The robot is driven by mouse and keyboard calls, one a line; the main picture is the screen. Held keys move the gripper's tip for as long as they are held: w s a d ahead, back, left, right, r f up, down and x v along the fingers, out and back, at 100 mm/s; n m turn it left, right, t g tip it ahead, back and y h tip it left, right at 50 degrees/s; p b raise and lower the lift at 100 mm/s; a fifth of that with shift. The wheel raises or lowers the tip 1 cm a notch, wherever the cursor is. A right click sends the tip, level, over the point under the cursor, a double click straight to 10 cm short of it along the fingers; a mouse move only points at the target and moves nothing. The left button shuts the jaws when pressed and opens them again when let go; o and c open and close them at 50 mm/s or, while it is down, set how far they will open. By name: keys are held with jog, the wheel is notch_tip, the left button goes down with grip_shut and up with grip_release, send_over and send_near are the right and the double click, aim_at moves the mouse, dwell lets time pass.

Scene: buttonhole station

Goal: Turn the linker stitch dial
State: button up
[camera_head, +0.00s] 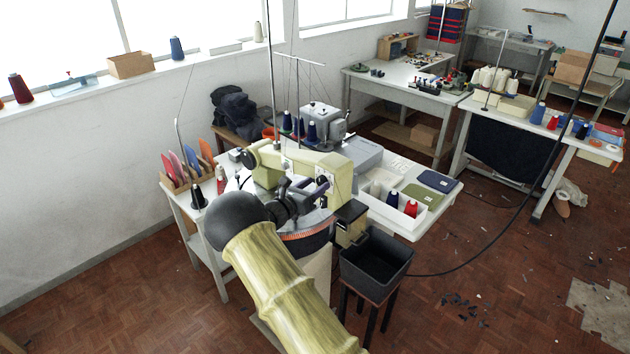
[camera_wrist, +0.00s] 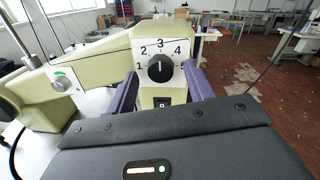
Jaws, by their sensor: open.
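The linker (camera_head: 318,165) is a cream machine on the white table in the head view. The knob's white mark points up, towards the 3. My gripper (camera_wrist: 162,90) is open, with one purple finger low on each side of the dial. The fingers look apart from the knob, but their depth is hard to judge. In the head view my gripper (camera_head: 311,188) is at the linker, and my arm hides part of it.
A black switch (camera_wrist: 162,102) sits just below the dial. A second, grey knob (camera_wrist: 62,82) is on the machine's left part. A black bin (camera_head: 376,258) stands on a stool right of the linker.

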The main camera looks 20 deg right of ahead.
jog(key=shift+w+d, duration=0.2)
jog(key=shift+d, duration=0.1)
jog(key=c, duration=1)
